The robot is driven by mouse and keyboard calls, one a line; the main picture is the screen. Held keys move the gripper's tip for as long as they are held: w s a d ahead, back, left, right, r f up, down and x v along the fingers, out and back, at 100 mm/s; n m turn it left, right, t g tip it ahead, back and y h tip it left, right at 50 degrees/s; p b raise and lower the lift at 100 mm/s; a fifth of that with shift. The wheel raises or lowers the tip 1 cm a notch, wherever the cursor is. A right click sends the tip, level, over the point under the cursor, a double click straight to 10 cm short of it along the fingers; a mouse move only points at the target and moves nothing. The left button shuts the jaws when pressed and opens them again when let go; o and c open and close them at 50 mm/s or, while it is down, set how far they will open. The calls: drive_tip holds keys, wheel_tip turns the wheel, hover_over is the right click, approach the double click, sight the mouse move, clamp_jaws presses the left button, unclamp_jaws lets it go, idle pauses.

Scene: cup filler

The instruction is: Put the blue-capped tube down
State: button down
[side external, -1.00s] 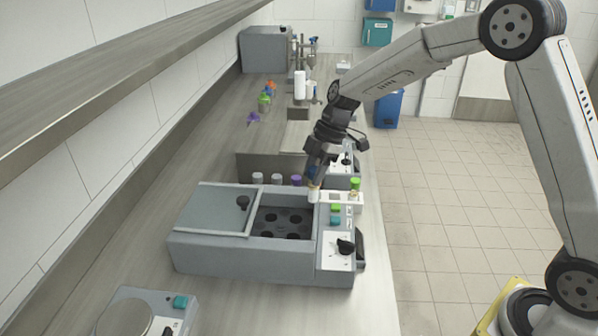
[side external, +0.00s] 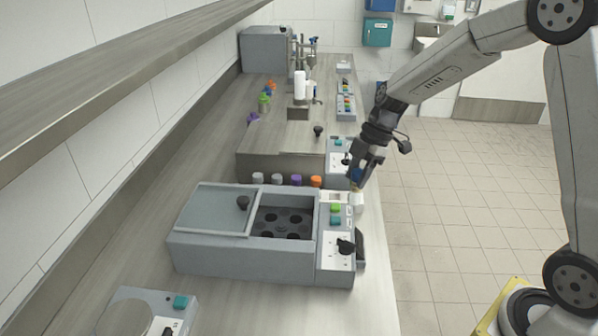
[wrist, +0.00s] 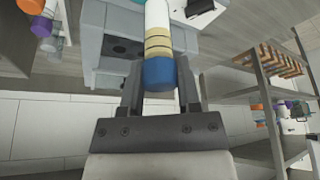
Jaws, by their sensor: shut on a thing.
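My gripper (side external: 357,180) is shut on the blue-capped tube (wrist: 160,70). The wrist view shows its blue cap, yellow bands and white body between the two fingers. In the side view a bit of the blue cap (side external: 356,174) shows between the fingers.
The grey box (side external: 240,262) has a partly open lid (side external: 213,211) and several dark holes. Behind it stands a row of tubes, including a purple-capped one (side external: 296,180) and an orange-capped one (side external: 316,181). A scale (side external: 125,318) stands in front. The bench's right edge is close to the gripper.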

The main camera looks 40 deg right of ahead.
drive_tip(key=shift+d, duration=0.15)
drive_tip(key=shift+n, duration=0.5)
drive_tip(key=d, duration=0.4)
drive_tip(key=shift+s+d+r, duration=0.25)
drive_tip(key=shift+s+d, duration=0.15)
drive_tip(key=shift+w, duration=0.1)
drive_tip(key=w+d+f, duration=0.2)
drive_tip(key=w+f, duration=0.7)
drive_tip(key=w, duration=0.4)
drive_tip(key=shift+f, duration=0.2)
drive_tip(key=shift+w, duration=0.1)
